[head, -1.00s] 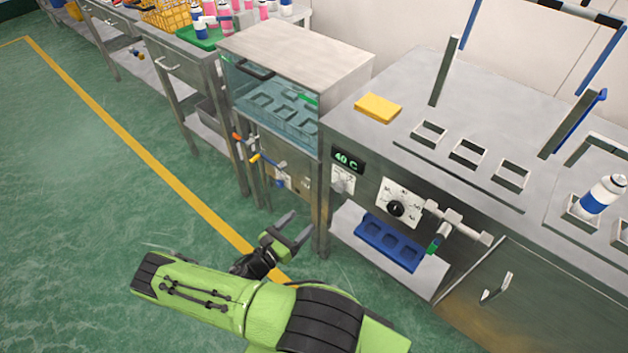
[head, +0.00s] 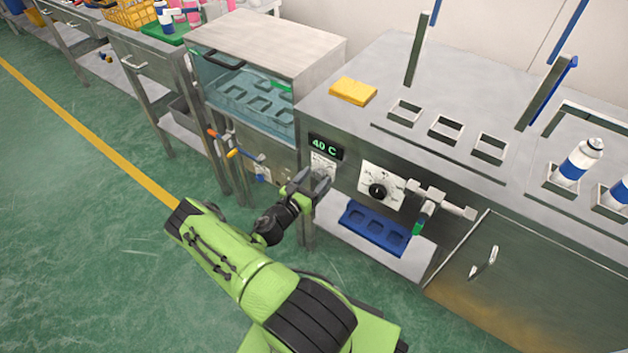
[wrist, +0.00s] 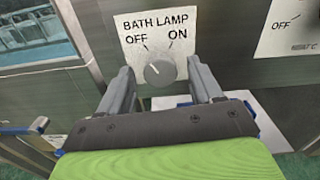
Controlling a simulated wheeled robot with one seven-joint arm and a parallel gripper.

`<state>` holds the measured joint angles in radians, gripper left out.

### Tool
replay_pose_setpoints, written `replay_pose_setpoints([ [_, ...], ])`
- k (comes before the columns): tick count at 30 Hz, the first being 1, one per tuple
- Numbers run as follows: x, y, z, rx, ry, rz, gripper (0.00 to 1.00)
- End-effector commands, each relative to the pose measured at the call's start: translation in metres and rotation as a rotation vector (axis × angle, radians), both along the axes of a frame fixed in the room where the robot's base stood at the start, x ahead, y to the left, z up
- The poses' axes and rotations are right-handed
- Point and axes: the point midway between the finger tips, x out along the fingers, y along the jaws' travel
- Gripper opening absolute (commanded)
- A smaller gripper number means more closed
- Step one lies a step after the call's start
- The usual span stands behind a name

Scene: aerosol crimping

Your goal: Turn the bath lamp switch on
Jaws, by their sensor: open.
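The bath lamp switch is a round grey knob (wrist: 160,72) on a white plate marked BATH LAMP, OFF and ON, seen in the wrist view. Its pale pointer mark looks turned up and left, toward OFF. In the head view the plate (head: 322,163) sits below the green 40 C display, and my gripper hides the knob there. My gripper (head: 313,184) is open in front of the plate. In the wrist view its fingers (wrist: 162,80) lie to the left and right of the knob. I cannot tell whether they touch it.
A larger black dial (head: 377,191) on a white plate is to the right. A blue tray (head: 375,230) rests on a low shelf beneath. A valve with a green handle (head: 424,215) sticks out further right. A glass-fronted water bath (head: 245,95) stands at the left.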

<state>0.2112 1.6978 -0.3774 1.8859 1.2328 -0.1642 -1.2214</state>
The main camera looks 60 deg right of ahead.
Motion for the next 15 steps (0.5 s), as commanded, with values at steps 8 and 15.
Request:
replay_pose_setpoints([
  [8,0.0001,0.0004,0.0002,0.0,0.0,0.0,0.3],
  [15,0.0001,0.0006,0.0001,0.0,-0.002,0.0,0.09],
])
